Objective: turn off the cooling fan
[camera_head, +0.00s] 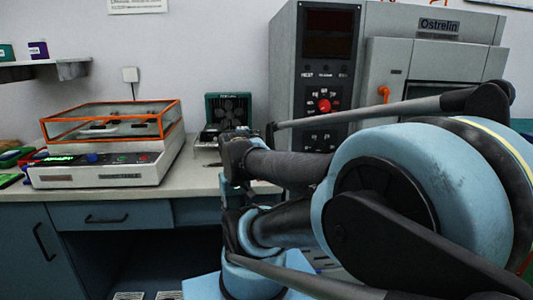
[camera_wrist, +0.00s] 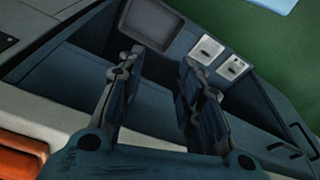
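The cooling fan (camera_head: 229,108) is most likely the dark green boxed unit with a round grille, standing on the counter left of the tall grey cabinet. My arm partly covers its lower front, and I cannot make out its switch. My gripper (camera_wrist: 160,65) shows in the wrist view with its two fingers apart and nothing between them. The fan does not show in the wrist view, which looks onto blue cabinet fronts. In the head view my arm's far end is in front of the fan's counter, but the fingers cannot be made out.
A grey oven-like cabinet (camera_head: 388,22) with a red button (camera_head: 323,105) stands right of the fan. An orange-edged clear-lidded machine (camera_head: 110,120) with a control panel stands left. Shelf (camera_head: 35,72) is at far left.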

